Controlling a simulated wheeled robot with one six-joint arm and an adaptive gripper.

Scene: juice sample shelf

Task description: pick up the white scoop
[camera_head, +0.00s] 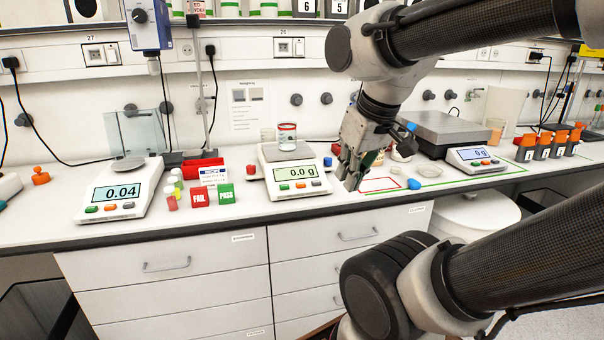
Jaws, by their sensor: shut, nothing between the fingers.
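My gripper (351,183) is shut and empty. It points down over the bench, just right of the middle scale and at the left edge of a red-outlined white rectangle (381,185). I cannot make out a white scoop with certainty. A small whitish object (403,149) lies behind and to the right of my gripper, partly hidden by it; its shape is too small to tell. A shallow pale dish (437,168) lies further right, in front of the grey balance.
The middle scale (296,174) reads 0.0 g and carries a jar (287,133). A left scale (122,193) reads 0.04. FAIL (200,197) and PASS (226,193) blocks stand between them. A grey balance (447,130) and orange-capped bottles (528,147) are right.

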